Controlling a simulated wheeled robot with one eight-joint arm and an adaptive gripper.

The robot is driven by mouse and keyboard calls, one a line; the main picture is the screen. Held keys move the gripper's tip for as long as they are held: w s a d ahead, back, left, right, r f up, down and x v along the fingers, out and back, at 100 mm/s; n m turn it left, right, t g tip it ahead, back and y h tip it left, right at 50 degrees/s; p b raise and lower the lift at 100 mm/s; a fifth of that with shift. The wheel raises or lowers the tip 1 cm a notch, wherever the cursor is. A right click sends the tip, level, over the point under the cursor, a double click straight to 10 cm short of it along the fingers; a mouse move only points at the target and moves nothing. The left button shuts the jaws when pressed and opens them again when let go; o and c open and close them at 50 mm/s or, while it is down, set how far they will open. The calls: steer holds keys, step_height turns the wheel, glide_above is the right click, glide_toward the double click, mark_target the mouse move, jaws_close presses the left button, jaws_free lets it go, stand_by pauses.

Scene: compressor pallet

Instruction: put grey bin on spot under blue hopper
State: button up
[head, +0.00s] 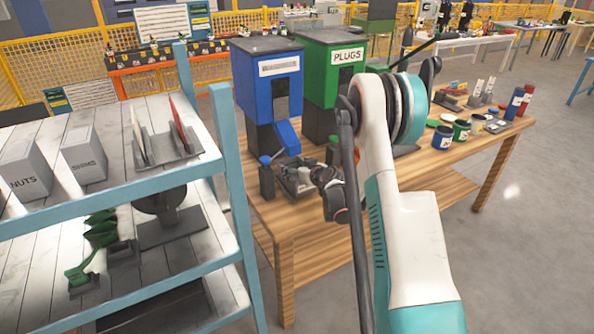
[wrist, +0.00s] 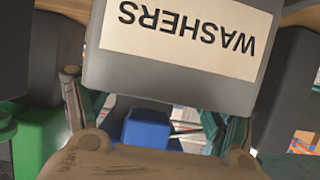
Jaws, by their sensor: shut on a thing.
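The grey bin (wrist: 175,62), labelled WASHERS, fills the upper middle of the wrist view, its label upside down there. My gripper (wrist: 158,105) is shut on it, with a finger at each side. In the head view my gripper (head: 326,180) is above the wooden table, in front of the hoppers and right of the blue chute; the bin's outline is hard to make out there. The blue hopper (head: 268,92) stands at the table's left end, with its blue chute (head: 287,136) sloping down to the front. The spot under it is not clearly visible.
The green PLUGS hopper (head: 322,85) stands right of the blue one. A small blue-topped post (head: 266,178) and grey fixture (head: 297,185) are near the chute. A shelf rack (head: 225,150) stands close on the left. Cans (head: 461,130) sit at the table's right.

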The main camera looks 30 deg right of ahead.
steer(key=o, duration=1.1)
steer(key=p+v, duration=0.2)
steer(key=v, duration=1)
steer(key=shift+d, duration=0.1)
